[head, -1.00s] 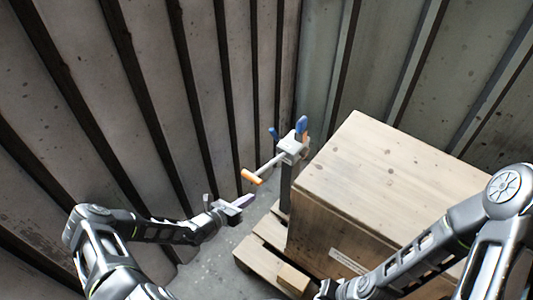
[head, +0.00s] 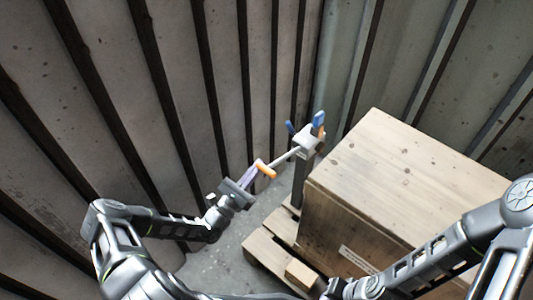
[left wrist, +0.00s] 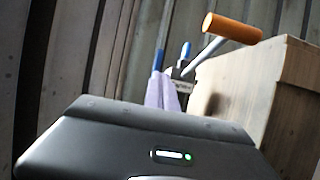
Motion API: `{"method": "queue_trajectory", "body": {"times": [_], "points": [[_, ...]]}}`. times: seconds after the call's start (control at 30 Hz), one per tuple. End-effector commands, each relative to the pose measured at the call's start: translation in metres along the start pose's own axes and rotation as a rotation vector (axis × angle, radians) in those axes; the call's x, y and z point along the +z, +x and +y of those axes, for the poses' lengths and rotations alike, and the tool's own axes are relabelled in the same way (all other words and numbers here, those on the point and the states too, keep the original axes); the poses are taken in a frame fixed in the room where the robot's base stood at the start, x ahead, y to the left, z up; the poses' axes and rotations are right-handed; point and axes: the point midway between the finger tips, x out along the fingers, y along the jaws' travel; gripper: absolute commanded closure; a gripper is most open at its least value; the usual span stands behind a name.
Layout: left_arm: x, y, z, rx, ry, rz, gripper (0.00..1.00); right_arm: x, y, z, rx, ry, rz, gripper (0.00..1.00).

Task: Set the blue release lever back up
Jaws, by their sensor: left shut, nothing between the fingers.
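A grey jack head (head: 306,140) tops a post beside the wooden crate. Two blue parts stand on it: a larger blue lever (head: 319,119) pointing up and a smaller blue one (head: 290,127) at its left. I cannot tell which is the release lever. A crank arm with an orange grip (head: 265,169) reaches toward the lower left. My left gripper (head: 253,175) is shut and empty, its purple fingers close beside the orange grip; contact is unclear. In the left wrist view, the fingers (left wrist: 162,95) point toward the jack head, with the orange grip (left wrist: 232,27) above right. My right gripper is out of view.
The wooden crate (head: 400,160) stands on a pallet (head: 262,252) right of the jack. Ribbed metal walls (head: 200,90) close in the left and back. A strip of bare floor (head: 215,262) lies left of the pallet.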

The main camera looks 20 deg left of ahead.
Motion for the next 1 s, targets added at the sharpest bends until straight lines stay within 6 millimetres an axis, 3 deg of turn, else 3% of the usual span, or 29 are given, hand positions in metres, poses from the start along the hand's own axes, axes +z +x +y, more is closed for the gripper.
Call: {"method": "queue_trajectory", "body": {"times": [0.17, 0.6, 0.8, 1.0], "points": [[0.000, 0.022, -0.001, -0.002, 0.000, -0.002, 1.00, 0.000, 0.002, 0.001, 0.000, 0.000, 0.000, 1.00], [-0.001, 0.107, -0.001, -0.003, 0.000, -0.001, 1.00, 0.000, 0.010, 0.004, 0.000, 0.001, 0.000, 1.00], [-0.001, 0.129, 0.000, -0.001, 0.001, 0.000, 1.00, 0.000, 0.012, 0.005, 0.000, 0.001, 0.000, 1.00], [0.000, 0.134, 0.000, 0.000, 0.000, 0.001, 1.00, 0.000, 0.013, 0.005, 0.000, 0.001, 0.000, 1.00]]}}
